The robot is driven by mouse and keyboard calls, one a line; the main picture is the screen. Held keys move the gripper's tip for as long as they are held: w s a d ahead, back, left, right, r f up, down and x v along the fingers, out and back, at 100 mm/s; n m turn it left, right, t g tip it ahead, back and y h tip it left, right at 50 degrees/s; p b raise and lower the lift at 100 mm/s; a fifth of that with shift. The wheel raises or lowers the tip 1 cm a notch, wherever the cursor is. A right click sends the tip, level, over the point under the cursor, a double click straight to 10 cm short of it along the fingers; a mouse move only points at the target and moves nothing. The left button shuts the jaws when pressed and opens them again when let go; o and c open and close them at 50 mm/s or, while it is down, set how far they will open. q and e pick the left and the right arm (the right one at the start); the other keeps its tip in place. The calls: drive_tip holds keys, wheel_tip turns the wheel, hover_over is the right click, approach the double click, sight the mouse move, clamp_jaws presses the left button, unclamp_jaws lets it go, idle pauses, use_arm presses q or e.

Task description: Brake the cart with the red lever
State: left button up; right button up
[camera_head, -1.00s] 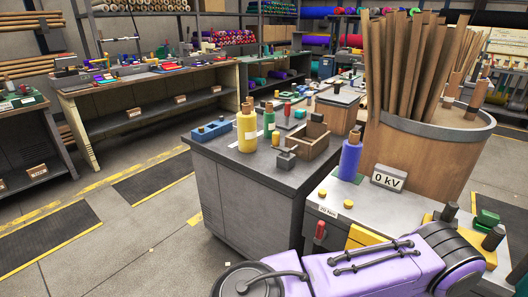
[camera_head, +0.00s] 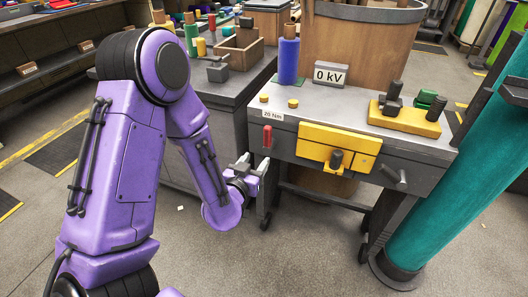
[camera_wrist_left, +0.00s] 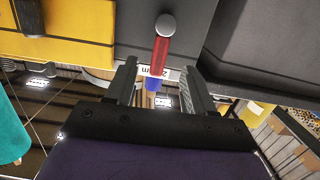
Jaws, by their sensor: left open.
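The red lever (camera_head: 267,136) hangs on the front left of the grey cart (camera_head: 232,123), below a "20 Nm" label. My left gripper (camera_head: 253,163) is open and empty, just below and in front of the lever. In the left wrist view the red lever (camera_wrist_left: 160,52), with a grey round end, lies between the lines of the two open fingers (camera_wrist_left: 158,72), apart from both. My right gripper is not in view.
A workbench (camera_head: 225,95) stands left. A teal roll (camera_head: 437,190) leans right.

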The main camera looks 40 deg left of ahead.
sight(267, 134)
use_arm(q)
drive_tip(key=shift+t, duration=0.6)
drive_tip(key=w+a+r, duration=0.1)
drive_tip(key=w, duration=0.2)
drive_tip(key=w+a+r, duration=0.1)
drive_tip(key=w, duration=0.3)
drive_tip(key=w+a+r, duration=0.1)
drive_tip(key=w, duration=0.3)
drive_tip(key=shift+w, duration=0.1)
drive_tip(key=shift+f, duration=0.1)
clamp_jaws()
